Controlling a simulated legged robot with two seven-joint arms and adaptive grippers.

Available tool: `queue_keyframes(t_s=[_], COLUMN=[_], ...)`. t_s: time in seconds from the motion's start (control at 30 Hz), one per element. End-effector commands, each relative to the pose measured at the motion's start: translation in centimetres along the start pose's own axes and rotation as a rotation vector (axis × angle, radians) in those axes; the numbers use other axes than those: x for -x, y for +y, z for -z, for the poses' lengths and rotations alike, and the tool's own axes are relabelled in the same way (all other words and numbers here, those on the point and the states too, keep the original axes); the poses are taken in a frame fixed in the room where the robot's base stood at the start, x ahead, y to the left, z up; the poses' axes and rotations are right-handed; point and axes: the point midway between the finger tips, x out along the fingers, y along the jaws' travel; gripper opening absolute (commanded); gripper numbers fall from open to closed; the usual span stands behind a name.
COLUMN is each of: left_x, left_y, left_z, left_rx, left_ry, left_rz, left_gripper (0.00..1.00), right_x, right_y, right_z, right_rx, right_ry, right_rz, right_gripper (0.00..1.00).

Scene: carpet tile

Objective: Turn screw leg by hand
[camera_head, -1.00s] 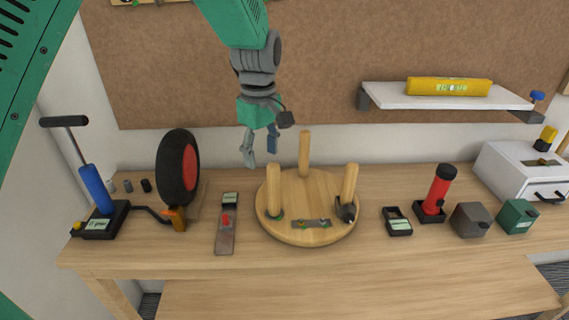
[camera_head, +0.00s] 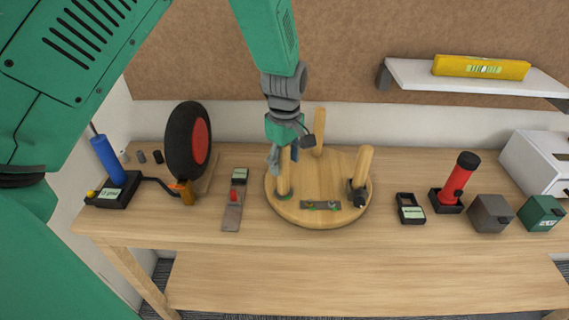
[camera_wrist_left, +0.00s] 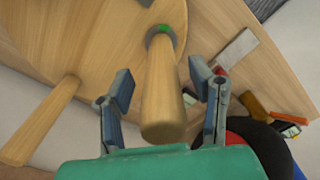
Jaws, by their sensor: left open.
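A round wooden stool top (camera_head: 325,180) lies on the workbench with three wooden legs standing up from it. My left gripper (camera_head: 283,160) is at the front-left leg (camera_head: 283,178), near its upper part. In the left wrist view the open fingers of my left gripper (camera_wrist_left: 160,95) stand on either side of this leg (camera_wrist_left: 160,90), with gaps on both sides. A green and grey collar (camera_wrist_left: 160,34) rings the leg's base. The back leg (camera_head: 318,133) and the right leg (camera_head: 361,166) are free of the gripper. A dark clamp-like part (camera_head: 357,193) is at the right leg's foot. My right gripper is not in view.
A metal plate (camera_head: 321,205) lies on the stool top's front. A wheel (camera_head: 188,142), a blue pump (camera_head: 108,160) and a flat tool (camera_head: 232,214) are left. A black-framed device (camera_head: 410,208), red flashlight (camera_head: 459,180) and small boxes (camera_head: 491,213) are right. The front bench strip is clear.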

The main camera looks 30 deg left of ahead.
Motion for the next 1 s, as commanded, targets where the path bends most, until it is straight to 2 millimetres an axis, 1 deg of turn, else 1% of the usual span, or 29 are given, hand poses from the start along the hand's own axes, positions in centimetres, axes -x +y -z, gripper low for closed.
queue_keyframes(t_s=[0.03, 0.13, 0.43, 0.47, 0.5, 0.57, 0.6, 0.83, 1.0], left_x=[-0.57, -1.22, -1.51, -1.49, -1.46, -1.42, -1.41, -1.33, -1.25], left_y=[-0.05, -0.01, -0.05, -0.05, -0.04, -0.01, -0.01, 0.02, 0.01], left_z=[0.07, 0.31, 0.53, 0.5, 0.43, 0.33, 0.32, 0.1, -0.06], left_rx=[0.0, 0.0, 0.0, 0.0, 0.0, 0.0, 0.0, -0.01, -0.056], left_ry=[-0.002, -0.003, -0.005, -0.005, -0.004, -0.003, -0.003, -0.002, -0.005], left_rz=[0.002, 0.001, 0.0, 0.0, 0.0, 0.0, 0.0, 0.001, 0.001], left_gripper=[0.49, 0.49, 0.49, 0.42, 0.28, 0.07, 0.0, 0.0, 0.0], right_x=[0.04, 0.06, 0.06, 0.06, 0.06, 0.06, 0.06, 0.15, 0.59], right_y=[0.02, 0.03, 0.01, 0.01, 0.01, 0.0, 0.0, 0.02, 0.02], right_z=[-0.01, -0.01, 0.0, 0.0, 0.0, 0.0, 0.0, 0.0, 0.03], right_rx=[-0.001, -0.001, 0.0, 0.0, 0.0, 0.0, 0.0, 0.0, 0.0], right_ry=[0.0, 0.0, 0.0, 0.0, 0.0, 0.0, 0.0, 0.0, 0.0], right_rz=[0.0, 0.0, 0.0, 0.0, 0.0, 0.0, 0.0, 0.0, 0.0], right_gripper=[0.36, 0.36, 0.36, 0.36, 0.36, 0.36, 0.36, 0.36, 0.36])
